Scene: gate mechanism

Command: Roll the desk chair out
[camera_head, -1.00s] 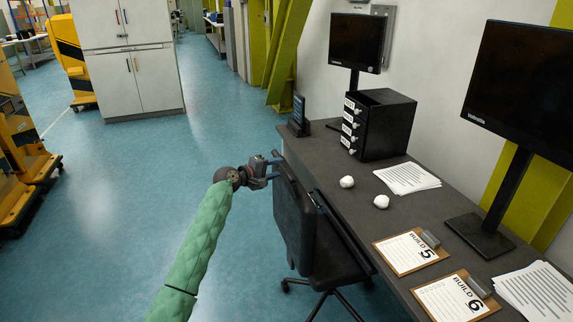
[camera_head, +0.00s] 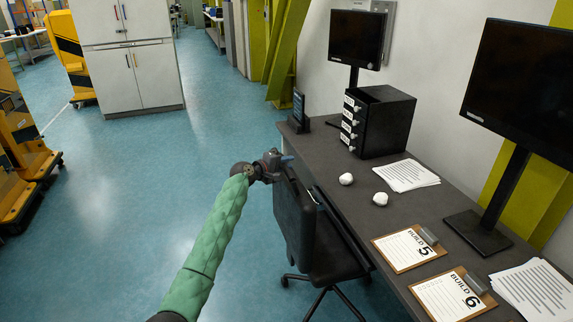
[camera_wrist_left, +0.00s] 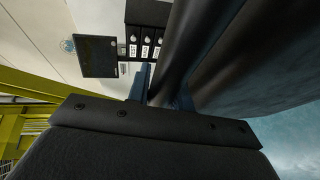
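The black desk chair (camera_head: 295,213) stands at the desk's near side, its backrest toward the floor aisle and its seat beside the desk edge. My left gripper (camera_head: 285,161) is at the top of the backrest, reached from the left by my green-sleeved arm. In the left wrist view, the blue fingers (camera_wrist_left: 163,88) lie on either side of a dark edge of the chair (camera_wrist_left: 235,65). Whether they press on it is unclear. The fingertips are partly hidden behind the chair. My right gripper is not in view.
The grey desk (camera_head: 335,165) carries a black drawer unit (camera_head: 385,125), monitors (camera_head: 357,40), papers, clipboards and two crumpled white balls. Open blue floor (camera_head: 130,200) lies left of the chair. A white cabinet (camera_head: 128,60) and yellow equipment (camera_head: 22,140) stand farther left.

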